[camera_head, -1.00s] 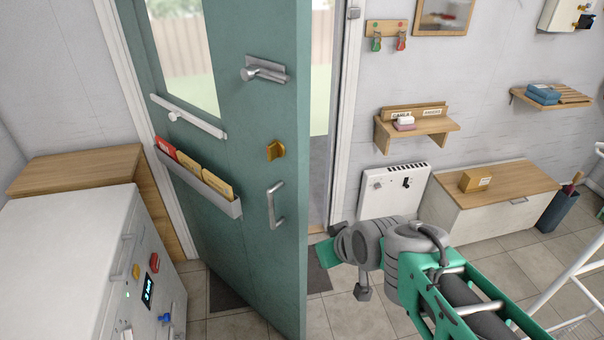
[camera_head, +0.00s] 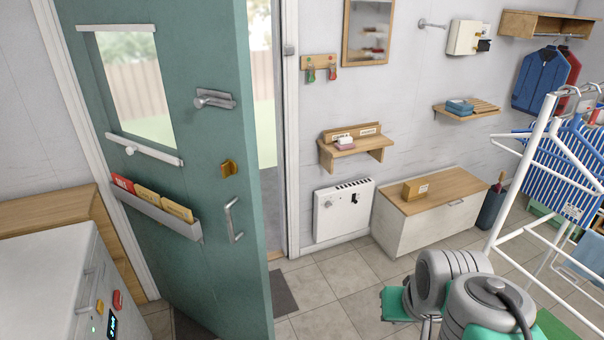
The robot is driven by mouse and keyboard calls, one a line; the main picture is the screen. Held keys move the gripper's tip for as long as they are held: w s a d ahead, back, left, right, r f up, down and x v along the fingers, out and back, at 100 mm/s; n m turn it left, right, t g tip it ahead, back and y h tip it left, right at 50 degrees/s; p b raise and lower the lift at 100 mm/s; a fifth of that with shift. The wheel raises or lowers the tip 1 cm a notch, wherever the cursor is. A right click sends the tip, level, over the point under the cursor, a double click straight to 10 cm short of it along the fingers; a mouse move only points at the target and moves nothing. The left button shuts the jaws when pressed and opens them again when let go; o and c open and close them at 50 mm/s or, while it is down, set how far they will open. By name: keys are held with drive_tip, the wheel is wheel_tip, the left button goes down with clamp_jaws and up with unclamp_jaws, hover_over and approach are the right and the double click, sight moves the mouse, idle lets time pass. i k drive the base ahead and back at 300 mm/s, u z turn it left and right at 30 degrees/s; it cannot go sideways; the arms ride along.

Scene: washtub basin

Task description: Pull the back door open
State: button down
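The back door (camera_head: 215,150) is a teal panel with a window, and it stands partly open, swung into the room. An opening (camera_head: 262,125) shows between its free edge and the frame at right. Grey and green links of my arm show at the bottom right, apart from the door. My gripper's fingers cannot be made out.
A white cabinet (camera_head: 45,270) with buttons stands at the lower left near the door. A white heater (camera_head: 343,211) and a wooden-topped bench (camera_head: 432,190) line the wall right of the doorway. A white drying rack (camera_head: 520,165) stands at right. Tiled floor (camera_head: 325,285) is clear beyond the door.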

sight(221, 281)
drive_tip(key=z, duration=0.85)
drive_tip(key=i, duration=1.05)
drive_tip(key=u, duration=2.35)
